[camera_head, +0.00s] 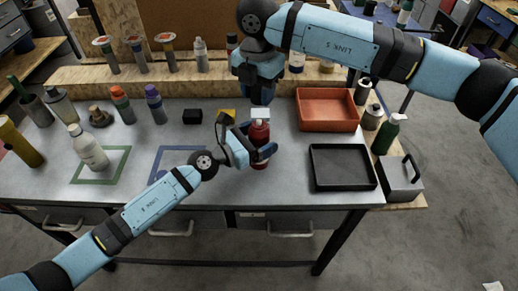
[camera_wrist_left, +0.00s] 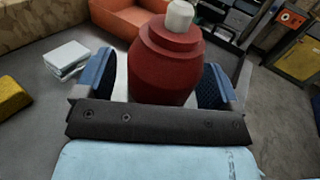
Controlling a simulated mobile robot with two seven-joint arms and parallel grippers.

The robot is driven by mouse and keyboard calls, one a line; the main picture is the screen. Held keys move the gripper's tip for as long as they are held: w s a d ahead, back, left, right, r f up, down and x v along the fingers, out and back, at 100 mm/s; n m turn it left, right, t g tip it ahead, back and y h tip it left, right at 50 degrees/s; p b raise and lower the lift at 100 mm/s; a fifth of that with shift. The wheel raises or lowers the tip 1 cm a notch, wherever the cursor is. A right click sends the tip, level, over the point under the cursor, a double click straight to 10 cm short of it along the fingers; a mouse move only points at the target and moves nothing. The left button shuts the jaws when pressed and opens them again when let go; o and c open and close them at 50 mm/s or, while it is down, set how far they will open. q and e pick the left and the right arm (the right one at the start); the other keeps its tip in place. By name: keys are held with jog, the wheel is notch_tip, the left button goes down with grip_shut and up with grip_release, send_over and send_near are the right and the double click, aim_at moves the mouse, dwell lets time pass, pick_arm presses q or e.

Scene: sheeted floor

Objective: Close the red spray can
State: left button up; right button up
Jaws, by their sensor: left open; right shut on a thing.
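The red spray can (camera_head: 259,131) stands upright on the grey worktable, with a small white nozzle on its top. In the left wrist view the can (camera_wrist_left: 165,62) shows large, its white nozzle (camera_wrist_left: 180,14) bare. My left gripper (camera_head: 255,146) is open, one finger on each side of the can; it also shows in the left wrist view (camera_wrist_left: 157,84). My right gripper (camera_head: 262,97) points down just above and behind the can. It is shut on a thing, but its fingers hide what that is.
White boxes (camera_wrist_left: 66,58) lie behind the can. An orange tray (camera_head: 327,110) and a black tray (camera_head: 342,167) are to the right. A black block (camera_head: 192,117), several bottles and green and blue square outlines are to the left.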

aim_at(258, 122)
pick_arm(q)
jog(key=c, duration=1.4)
pick_arm(e)
jog(key=shift+f, duration=2.5)
jog(key=shift+f, duration=0.1)
jog(key=shift+f, duration=0.8)
jog(key=shift+f, duration=0.6)
jog(key=o, duration=1)
jog(key=shift+c, duration=0.2)
